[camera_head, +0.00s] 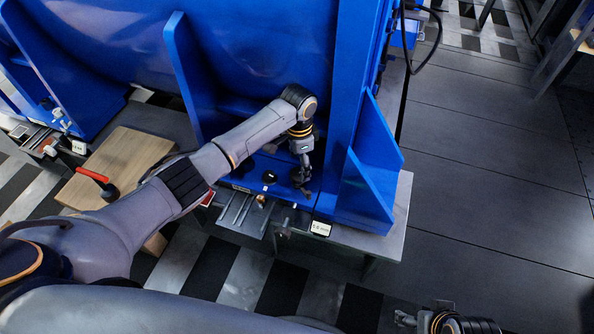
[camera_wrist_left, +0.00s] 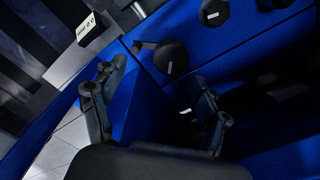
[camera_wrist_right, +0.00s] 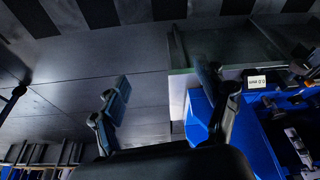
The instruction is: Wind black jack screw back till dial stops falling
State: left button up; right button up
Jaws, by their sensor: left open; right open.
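My left gripper (camera_head: 303,180) is low over the blue motor foot (camera_head: 345,205), inside its corner. In the left wrist view the left gripper (camera_wrist_left: 155,90) is open, its fingers spread with nothing between them. A black round knob with a white mark and a side lever (camera_wrist_left: 172,57) lies just beyond the fingertips, apart from them. A second black knob (camera_wrist_left: 214,12) is farther off. Which one is the jack screw I cannot tell for certain. In the head view a black knob (camera_head: 270,177) shows left of the gripper. My right gripper (camera_wrist_right: 165,85) is open and empty, away from the motor.
A white display label (camera_head: 320,229) sits at the pedestal's front edge. A wooden block (camera_head: 125,160) and a red-handled tool (camera_head: 95,178) are at the left. A metal bracket (camera_head: 243,212) juts out in front. The grey floor at the right is clear.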

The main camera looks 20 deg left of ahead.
aim_at(297, 174)
pick_arm(q)
jog(key=shift+w+a+r, duration=0.4)
jog(key=shift+w+a, duration=0.05)
jog(key=shift+w, duration=0.1)
jog(key=shift+w+a, duration=0.1)
jog(key=shift+a, duration=0.05)
jog(key=shift+f, duration=0.35)
jog(key=shift+f+b, duration=0.55)
jog(key=shift+f, duration=0.4)
jog(key=shift+f+b, duration=0.85)
jog(key=shift+f, duration=1.5)
pick_arm(e)
jog(key=shift+s+d+r, duration=0.1)
jog(key=shift+s+r, duration=0.45)
jog(key=shift+r, duration=0.2)
